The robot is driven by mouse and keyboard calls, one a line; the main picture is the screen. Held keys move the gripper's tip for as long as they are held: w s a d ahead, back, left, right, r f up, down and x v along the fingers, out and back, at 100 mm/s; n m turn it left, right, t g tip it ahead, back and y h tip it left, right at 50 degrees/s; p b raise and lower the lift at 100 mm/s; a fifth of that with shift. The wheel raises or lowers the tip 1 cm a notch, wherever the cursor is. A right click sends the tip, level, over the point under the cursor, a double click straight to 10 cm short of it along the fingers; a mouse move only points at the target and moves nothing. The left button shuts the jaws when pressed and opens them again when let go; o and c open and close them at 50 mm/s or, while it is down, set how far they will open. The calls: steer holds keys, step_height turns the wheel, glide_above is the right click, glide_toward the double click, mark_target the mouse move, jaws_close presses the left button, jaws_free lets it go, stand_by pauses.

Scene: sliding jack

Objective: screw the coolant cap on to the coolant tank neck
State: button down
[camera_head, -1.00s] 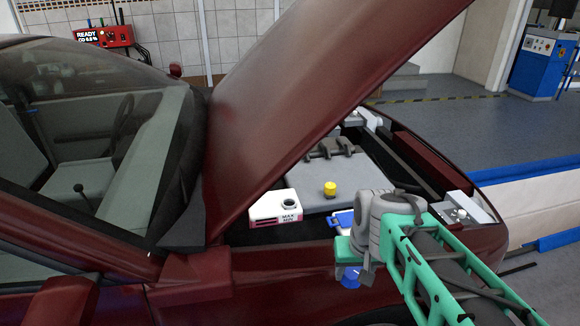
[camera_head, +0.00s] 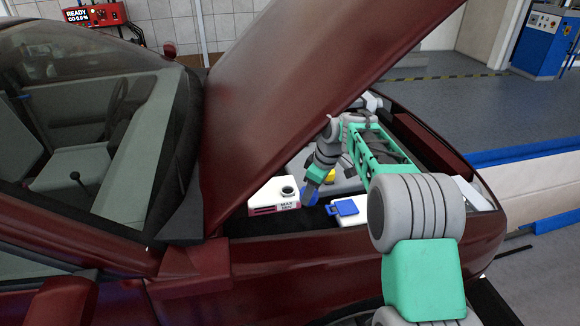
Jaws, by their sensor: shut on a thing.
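The white coolant tank (camera_head: 262,196) with its MAX/MIN label sits in the engine bay, left of my gripper. Its round neck (camera_head: 287,190) faces up, open and dark, with no cap on it. My gripper (camera_head: 308,202) is at the end of my arm, just right of the tank and close to its labelled side, pointing down. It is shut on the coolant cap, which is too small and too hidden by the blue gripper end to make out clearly. Whether the gripper touches the tank cannot be told.
The raised dark red hood (camera_head: 300,80) slopes over the bay, close above my arm. A yellow cap (camera_head: 329,176) on the engine is partly hidden behind my gripper. A blue lid (camera_head: 343,208) on a white container lies to the right. The dark red fender (camera_head: 285,250) runs in front.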

mark_target(304, 188)
steer(key=shift+w+a+f+n, duration=0.3)
steer(key=shift+w+a+n, duration=0.1)
steer(key=shift+a+n, duration=0.15)
steer(key=shift+w+a+f+n+g+p, duration=0.35)
steer(key=shift+w+a+f+n, duration=0.1)
steer(key=shift+a+f, duration=0.1)
steer(key=shift+a+f, duration=0.1)
steer(key=shift+f, duration=0.05)
steer(key=shift+w+a, duration=0.1)
steer(key=shift+w, duration=0.05)
